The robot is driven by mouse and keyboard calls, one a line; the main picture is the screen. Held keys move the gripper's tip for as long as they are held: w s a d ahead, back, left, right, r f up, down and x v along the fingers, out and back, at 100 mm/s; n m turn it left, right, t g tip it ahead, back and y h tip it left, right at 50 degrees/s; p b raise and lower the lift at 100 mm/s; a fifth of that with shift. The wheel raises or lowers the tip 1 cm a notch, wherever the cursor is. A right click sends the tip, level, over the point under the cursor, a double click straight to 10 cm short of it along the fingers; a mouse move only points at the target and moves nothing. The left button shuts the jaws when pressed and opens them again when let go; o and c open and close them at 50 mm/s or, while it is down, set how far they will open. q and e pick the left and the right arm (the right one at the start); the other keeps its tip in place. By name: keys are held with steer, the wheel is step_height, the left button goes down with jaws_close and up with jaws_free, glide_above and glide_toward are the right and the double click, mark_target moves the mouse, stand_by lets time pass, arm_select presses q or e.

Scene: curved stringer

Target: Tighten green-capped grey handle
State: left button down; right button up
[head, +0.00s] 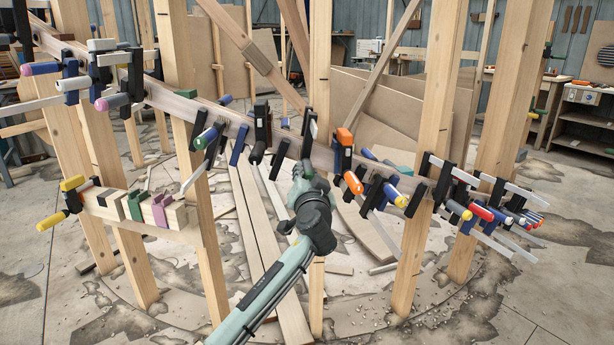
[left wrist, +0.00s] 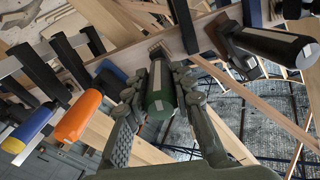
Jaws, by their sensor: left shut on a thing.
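My left gripper (head: 303,172) is at the curved wooden stringer in the middle of the head view, where it hides most of what it holds. In the left wrist view the fingers of my left gripper (left wrist: 158,92) are shut on the green-capped grey handle (left wrist: 158,103). Its dark green end faces the camera between the two fingers, and a pale stripe shows along it. The dark clamp bar behind it reaches up to the stringer. Whether the clamp is tight cannot be told. My right gripper is not in view.
The stringer (head: 226,115) slopes down to the right across wooden posts (head: 429,150). An orange-handled clamp (left wrist: 79,115) stands left of my fingers in the wrist view. A dark handle (left wrist: 265,42) stands close on the right. Several other clamps crowd the stringer.

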arm_select(q)
steer(key=shift+m+p, duration=0.35)
steer(key=shift+m, duration=0.65)
steer(key=m+p, duration=0.2)
steer(key=m, duration=0.5)
steer(key=shift+a+r+p, duration=0.1)
steer(key=shift+p, duration=0.25)
steer(key=m, duration=0.7)
steer(key=shift+r+m, duration=0.1)
steer(key=shift+m, duration=0.2)
steer(key=m, duration=0.3)
steer(key=shift+m, duration=0.3)
steer(key=m, duration=0.5)
steer(key=shift+r, duration=0.1)
steer(key=m, duration=0.4)
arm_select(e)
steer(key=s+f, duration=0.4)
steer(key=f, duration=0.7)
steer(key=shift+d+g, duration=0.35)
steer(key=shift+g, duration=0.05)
arm_select(q)
steer(key=shift+m, duration=0.5)
